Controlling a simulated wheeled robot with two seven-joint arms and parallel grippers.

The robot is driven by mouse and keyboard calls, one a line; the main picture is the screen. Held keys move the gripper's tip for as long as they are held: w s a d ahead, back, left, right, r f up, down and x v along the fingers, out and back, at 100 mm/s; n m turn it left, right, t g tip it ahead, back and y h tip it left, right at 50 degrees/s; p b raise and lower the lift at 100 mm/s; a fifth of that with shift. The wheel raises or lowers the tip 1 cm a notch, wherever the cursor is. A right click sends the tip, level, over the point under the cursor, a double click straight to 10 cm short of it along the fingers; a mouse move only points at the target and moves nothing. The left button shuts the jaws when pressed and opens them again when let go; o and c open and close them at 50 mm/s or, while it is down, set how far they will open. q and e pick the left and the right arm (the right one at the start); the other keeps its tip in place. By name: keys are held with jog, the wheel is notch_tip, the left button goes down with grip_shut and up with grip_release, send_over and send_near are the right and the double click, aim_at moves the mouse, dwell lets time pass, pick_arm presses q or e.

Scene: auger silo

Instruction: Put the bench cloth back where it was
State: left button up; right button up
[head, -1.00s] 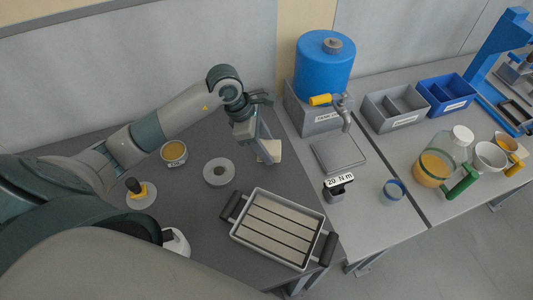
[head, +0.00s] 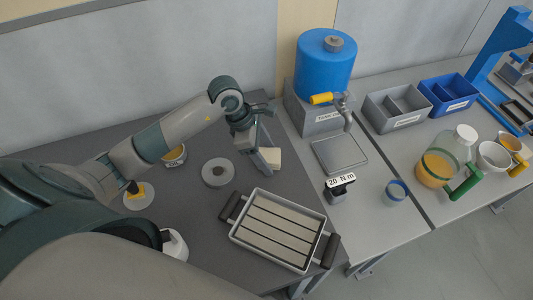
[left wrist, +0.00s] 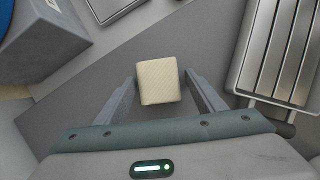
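The bench cloth, a small cream folded pad (head: 274,156), is on the dark grey bench top (head: 195,215), right of the grey ring. In the left wrist view the cloth (left wrist: 158,82) lies between the fingertips, with a gap on both sides. My left gripper (head: 262,160) is open and low at the cloth; one finger hides its left side in the head view. I cannot tell the exact height of the fingertips over the bench. My right gripper is not in view.
A grey slatted tray with black handles (head: 239,236) stands in front of the cloth. A blue tank (head: 324,68) on a grey block and a flat plate (head: 339,153) are right.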

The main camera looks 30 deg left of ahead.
pick_arm(q)
jog(key=shift+r, duration=0.1)
jog(key=shift+r, duration=0.15)
jog(key=shift+a+r+p, duration=0.2)
jog(key=shift+r+p, duration=0.2)
jog(key=shift+p, duration=0.05)
jog(key=p+v, duration=0.3)
jog(key=v, duration=0.8)
jog(key=shift+d, duration=0.1)
jog(key=shift+s+f, duration=0.1)
jog(key=shift+s, duration=0.05)
